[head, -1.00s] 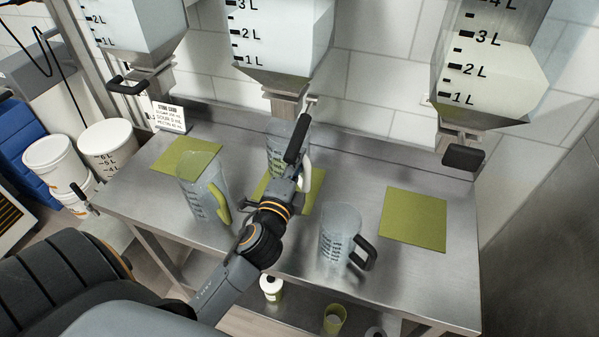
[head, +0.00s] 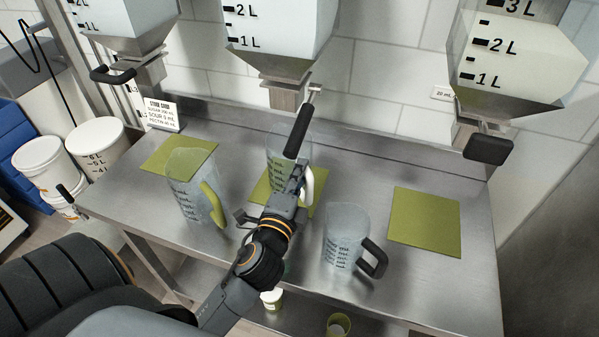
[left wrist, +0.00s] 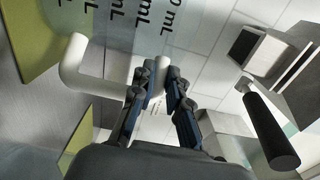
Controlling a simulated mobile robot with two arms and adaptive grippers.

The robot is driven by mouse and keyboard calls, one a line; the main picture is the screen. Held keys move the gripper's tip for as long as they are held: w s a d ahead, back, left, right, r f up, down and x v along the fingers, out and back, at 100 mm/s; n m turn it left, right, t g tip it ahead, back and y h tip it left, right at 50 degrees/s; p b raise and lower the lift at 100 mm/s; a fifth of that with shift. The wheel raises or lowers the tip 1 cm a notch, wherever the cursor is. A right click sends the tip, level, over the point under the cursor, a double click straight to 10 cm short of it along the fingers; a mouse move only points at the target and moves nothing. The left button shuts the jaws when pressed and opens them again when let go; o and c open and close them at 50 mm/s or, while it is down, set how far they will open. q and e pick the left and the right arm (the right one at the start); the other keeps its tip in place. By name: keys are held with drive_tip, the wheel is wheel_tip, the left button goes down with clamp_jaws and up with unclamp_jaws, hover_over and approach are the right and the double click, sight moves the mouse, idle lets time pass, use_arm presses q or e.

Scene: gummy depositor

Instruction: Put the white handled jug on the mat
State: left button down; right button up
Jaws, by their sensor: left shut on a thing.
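The clear jug with the white handle (head: 280,147) is upright at the middle green mat (head: 262,188), under the middle hopper. I cannot tell whether its base touches the mat. Its white handle (head: 308,186) faces right and toward me. My left gripper (head: 297,180) is shut on this handle; in the left wrist view the fingers (left wrist: 163,82) close around the white handle (left wrist: 84,75), with the jug wall (left wrist: 130,30) behind. The arm hides part of the jug's lower side and of the mat. My right gripper is not in view.
A jug with a green handle (head: 190,190) stands left, near the left mat (head: 165,158). A jug with a black handle (head: 343,235) stands right of my arm. The right mat (head: 425,222) is empty. A black hopper lever (head: 299,132) hangs close above the jug.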

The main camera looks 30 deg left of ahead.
use_arm(q)
drive_tip(key=c, duration=1.8)
unclamp_jaws()
drive_tip(key=shift+f, duration=0.2)
drive_tip(key=o, duration=0.5)
drive_tip(key=shift+w+a, duration=0.1)
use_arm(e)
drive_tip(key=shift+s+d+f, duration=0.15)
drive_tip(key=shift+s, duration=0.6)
use_arm(q)
drive_tip(key=shift+r, duration=0.1)
drive_tip(key=b+v, duration=0.1)
drive_tip(key=v, duration=1.1)
drive_tip(key=shift+r+b, duration=0.1)
drive_tip(key=shift+b, duration=0.3)
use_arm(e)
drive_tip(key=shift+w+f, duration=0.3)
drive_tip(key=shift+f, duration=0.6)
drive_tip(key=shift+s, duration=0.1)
